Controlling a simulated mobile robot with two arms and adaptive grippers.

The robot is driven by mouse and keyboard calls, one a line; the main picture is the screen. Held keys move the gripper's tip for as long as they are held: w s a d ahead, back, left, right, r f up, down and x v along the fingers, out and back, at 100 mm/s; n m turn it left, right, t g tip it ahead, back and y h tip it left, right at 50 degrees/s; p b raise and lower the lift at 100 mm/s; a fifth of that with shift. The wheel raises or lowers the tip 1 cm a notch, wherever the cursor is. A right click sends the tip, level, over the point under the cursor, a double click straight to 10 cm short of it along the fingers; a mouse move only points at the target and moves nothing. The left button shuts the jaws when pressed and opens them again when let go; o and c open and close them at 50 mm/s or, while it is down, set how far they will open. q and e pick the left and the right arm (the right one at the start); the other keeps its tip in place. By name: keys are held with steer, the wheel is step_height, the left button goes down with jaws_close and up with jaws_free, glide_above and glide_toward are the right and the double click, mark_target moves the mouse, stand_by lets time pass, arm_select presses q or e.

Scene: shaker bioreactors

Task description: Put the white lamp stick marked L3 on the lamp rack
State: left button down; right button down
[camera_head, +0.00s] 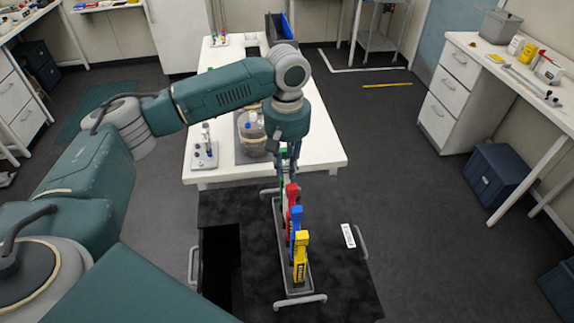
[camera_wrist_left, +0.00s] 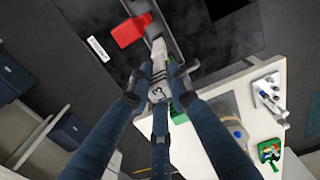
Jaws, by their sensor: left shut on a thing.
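My left gripper (camera_head: 287,172) is shut on the white lamp stick (camera_wrist_left: 158,88), whose L3 marking shows between the fingers in the left wrist view. In the head view the fingers mostly hide the stick. A long grey tray (camera_head: 309,279) lies under and in front of the gripper, with red (camera_head: 292,194), blue (camera_head: 295,222) and yellow (camera_head: 300,255) sticks upright in a row. The white stick is at the far end of this row, beside the red one; whether it touches the tray is unclear. I cannot tell which thing is the lamp rack. My right gripper is not in view.
A white table (camera_head: 318,145) stands beyond the tray. It carries a glass vessel (camera_head: 252,130), a small white stand (camera_head: 204,154) with upright pieces, and a blue bin at the far end. A white label (camera_head: 348,236) lies right of the tray.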

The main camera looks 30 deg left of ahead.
arm_select(q)
steer(key=shift+f, duration=0.95)
stand_by(0.9)
steer(key=c, duration=1.5)
jaws_free()
steer(key=shift+c, duration=0.2)
steer(key=shift+r, duration=0.1)
step_height(320, 180, up, 12)
steer(key=shift+f, duration=0.1)
